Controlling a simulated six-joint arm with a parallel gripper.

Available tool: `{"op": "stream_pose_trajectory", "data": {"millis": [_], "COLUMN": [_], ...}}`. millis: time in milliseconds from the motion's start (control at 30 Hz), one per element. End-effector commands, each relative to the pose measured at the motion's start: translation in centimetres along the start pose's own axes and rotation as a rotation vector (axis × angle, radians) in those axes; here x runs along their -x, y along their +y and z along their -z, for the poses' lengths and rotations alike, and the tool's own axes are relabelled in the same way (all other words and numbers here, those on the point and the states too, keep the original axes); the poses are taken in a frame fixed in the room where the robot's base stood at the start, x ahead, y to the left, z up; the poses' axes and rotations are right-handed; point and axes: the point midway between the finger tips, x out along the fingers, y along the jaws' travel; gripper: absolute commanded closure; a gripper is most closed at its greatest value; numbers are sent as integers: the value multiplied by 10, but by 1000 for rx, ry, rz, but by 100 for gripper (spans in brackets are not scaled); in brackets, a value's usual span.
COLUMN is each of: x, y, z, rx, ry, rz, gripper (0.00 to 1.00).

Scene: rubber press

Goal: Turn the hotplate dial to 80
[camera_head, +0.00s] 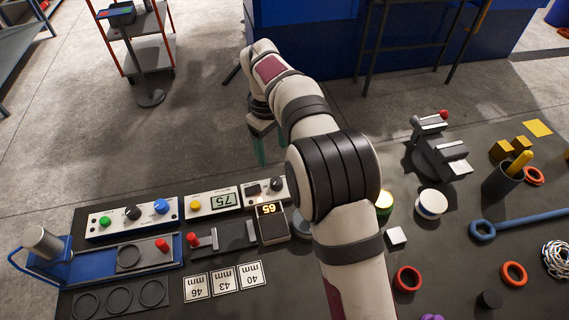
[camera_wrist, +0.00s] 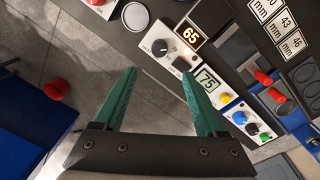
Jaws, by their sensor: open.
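My gripper (camera_head: 268,148) is open and empty, with green fingers, behind the box and apart from the dial. The wrist view shows both fingers (camera_wrist: 158,72) spread wide. My arm hides part of the bench.
A second display (camera_head: 222,200) reads 75, beside a yellow button. A panel (camera_head: 133,217) with green, black and blue knobs stands further left. A round grey disc (camera_wrist: 135,17) lies near the dial box. A grey clamp device (camera_head: 438,150) and loose rings are at right.

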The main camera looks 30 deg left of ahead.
Motion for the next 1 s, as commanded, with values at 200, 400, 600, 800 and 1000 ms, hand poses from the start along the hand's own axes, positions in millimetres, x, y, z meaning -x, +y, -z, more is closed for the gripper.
{"op": "stream_pose_trajectory", "data": {"millis": [200, 400, 600, 800, 1000], "x": [-68, -112, -129, -131, -131], "y": [0, 0, 0, 0, 0], "z": [-2, -1, -1, -1, -1], "rx": [-2, -4, -6, -5, -6], "ry": [-5, -1, 0, 1, 1], "rz": [3, 1, 1, 0, 1], "gripper": [27, 27, 27, 27, 48]}}
